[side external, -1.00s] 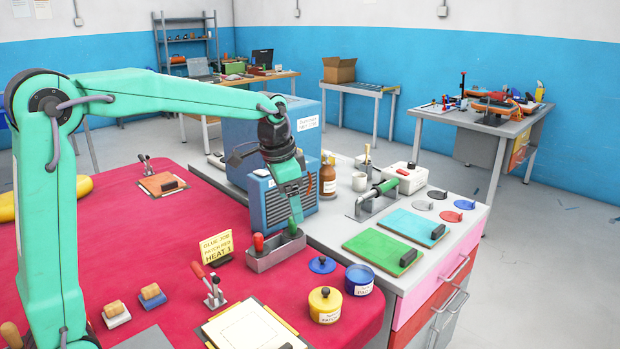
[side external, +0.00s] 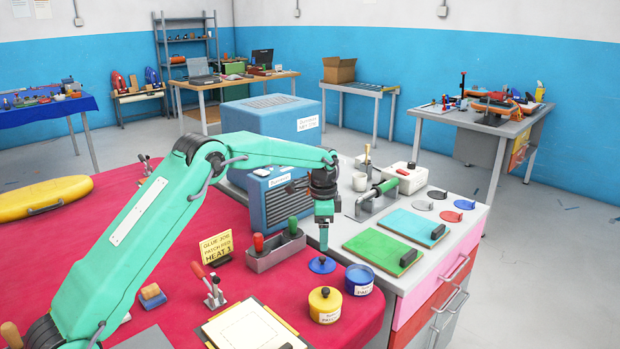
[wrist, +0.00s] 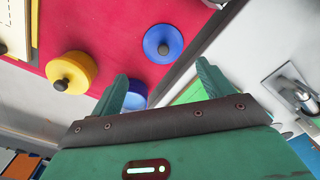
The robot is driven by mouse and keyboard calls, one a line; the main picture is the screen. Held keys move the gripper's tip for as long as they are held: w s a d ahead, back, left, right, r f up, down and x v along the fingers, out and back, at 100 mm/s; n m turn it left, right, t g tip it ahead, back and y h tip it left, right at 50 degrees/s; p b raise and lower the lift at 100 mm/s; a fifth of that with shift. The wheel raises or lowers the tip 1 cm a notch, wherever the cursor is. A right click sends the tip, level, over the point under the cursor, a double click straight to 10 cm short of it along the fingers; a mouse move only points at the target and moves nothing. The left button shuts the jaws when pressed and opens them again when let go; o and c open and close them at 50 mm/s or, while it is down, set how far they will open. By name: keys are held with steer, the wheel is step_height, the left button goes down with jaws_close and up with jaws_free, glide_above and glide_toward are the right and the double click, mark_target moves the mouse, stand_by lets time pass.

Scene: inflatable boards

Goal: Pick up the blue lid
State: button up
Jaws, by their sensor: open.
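The blue lid (side external: 321,267) is a flat disc with a dark knob, lying on the red mat to the left of the open-looking blue pot (side external: 359,282). My gripper (side external: 323,248) points down just above the lid in the side view, holding nothing. In the wrist view the lid (wrist: 158,36) lies past my open fingertips (wrist: 162,70), in line with the space between them. The blue pot (wrist: 134,100) is partly hidden behind a finger there.
A yellow pot (side external: 324,307) with a knobbed lid stands in front of the blue lid. A grey tray (side external: 275,258) with red and green handles sits behind to the left. The grey bench (side external: 345,242) with green and blue boards is to the right.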

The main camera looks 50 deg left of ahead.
mark_target(322, 257)
steer(key=shift+w+a+f, duration=0.1)
steer(key=shift+w+f, duration=0.15)
steer(key=shift+f, duration=0.4)
steer(key=shift+a+f, duration=0.1)
steer(key=shift+f, duration=3.75)
steer(key=c, duration=1.7)
steer(key=shift+s+f, duration=0.1)
steer(key=shift+f, duration=0.05)
jaws_close()
